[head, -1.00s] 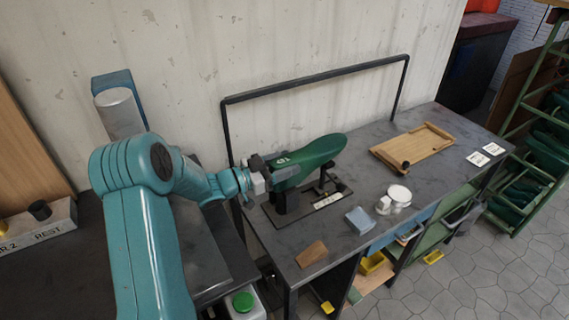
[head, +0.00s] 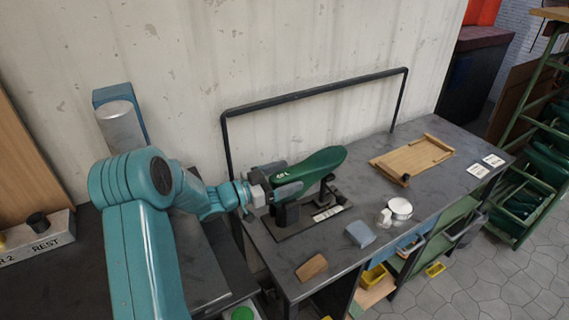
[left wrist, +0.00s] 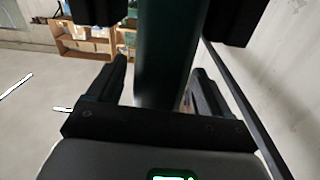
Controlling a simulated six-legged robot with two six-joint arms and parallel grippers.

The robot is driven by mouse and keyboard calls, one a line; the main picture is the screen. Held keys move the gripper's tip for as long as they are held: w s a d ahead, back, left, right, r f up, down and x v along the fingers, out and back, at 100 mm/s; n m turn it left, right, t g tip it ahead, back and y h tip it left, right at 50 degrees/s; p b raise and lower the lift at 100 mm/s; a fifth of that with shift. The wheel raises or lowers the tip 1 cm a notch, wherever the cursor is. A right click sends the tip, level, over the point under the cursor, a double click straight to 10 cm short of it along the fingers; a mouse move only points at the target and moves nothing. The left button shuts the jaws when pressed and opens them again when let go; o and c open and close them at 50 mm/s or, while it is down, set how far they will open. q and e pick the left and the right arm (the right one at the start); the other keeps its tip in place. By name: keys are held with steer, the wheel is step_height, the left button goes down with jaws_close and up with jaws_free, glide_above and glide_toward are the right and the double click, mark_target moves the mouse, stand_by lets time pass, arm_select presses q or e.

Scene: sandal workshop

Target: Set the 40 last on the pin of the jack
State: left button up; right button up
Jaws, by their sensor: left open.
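The green last (head: 312,168), with a pale marking near its heel end, lies level over the jack (head: 328,212) on the bench. The jack has a dark base with a light label and short black posts under the last. Whether the pin sits inside the last is hidden. My left gripper (head: 290,177) is open, its fingers on either side of the heel end. In the left wrist view the dark last (left wrist: 165,55) runs between the two spread fingers, with a gap visible beside it. My right gripper is not in view.
A black rail (head: 315,91) stands behind the jack. A wooden tray (head: 412,160), a round white-topped tin (head: 400,208), a blue-grey block (head: 360,234) and a tan block (head: 312,267) lie on the bench (head: 445,195). Green shelving (head: 520,190) stands at the right.

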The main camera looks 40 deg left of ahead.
arm_select(q)
step_height(320, 180, up, 20)
steer(key=p, duration=0.1)
steer(key=shift+p, duration=0.4)
